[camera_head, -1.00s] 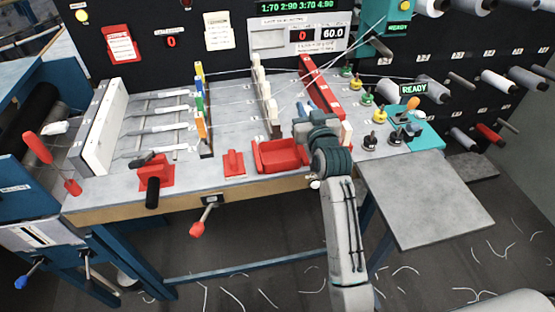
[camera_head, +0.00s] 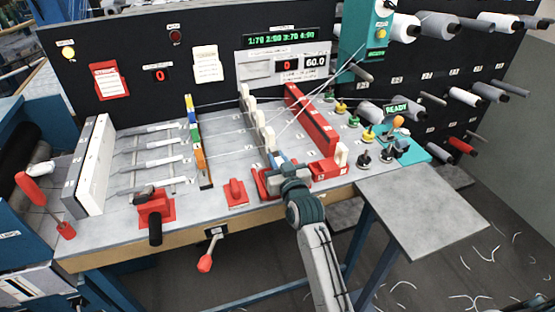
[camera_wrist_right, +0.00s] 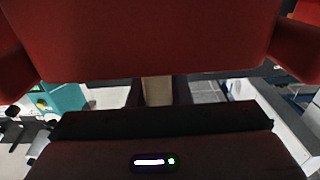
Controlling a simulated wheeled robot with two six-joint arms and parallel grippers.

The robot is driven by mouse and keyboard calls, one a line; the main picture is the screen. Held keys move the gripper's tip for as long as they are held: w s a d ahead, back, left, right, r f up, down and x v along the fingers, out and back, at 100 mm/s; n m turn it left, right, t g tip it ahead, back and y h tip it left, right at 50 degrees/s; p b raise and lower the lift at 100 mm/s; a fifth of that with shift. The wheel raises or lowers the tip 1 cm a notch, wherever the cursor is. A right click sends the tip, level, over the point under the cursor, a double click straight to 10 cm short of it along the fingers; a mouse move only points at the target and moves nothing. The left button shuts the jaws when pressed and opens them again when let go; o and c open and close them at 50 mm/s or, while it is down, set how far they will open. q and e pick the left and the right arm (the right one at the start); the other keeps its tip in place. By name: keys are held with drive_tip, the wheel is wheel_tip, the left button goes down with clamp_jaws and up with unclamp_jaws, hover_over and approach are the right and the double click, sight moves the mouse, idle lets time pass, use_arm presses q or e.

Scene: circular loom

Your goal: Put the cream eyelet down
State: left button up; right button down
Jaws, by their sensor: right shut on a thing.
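My right gripper (camera_head: 277,162) is at the red tray (camera_head: 262,188) on the front of the loom table. In the right wrist view a cream eyelet (camera_wrist_right: 157,90) shows between its dark fingers (camera_wrist_right: 157,96), which are shut on it. In the head view I cannot make out the held piece behind the gripper, nor whether it touches the tray. Several cream eyelets (camera_head: 250,106) stand in a row just beyond the gripper, with pale threads by them. Another cream piece (camera_head: 341,154) stands upright at the right, by a red block. My left gripper is not in view.
A long red bar (camera_head: 312,120) stands right of the eyelet row. A strip of coloured guides (camera_head: 198,150) and a small red plate (camera_head: 236,192) lie to the left. Dark pegs and the teal block (camera_head: 410,152) are at the right. The grey side shelf (camera_head: 425,205) is bare.

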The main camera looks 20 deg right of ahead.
drive_tip(key=shift+d+f, duration=0.15)
drive_tip(key=shift+f, duration=0.25)
drive_tip(key=c, duration=1.3)
unclamp_jaws()
drive_tip(key=shift+c, duration=0.2)
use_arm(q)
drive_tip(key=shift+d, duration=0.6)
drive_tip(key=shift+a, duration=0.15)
use_arm(e)
drive_tip(key=shift+r, duration=0.15)
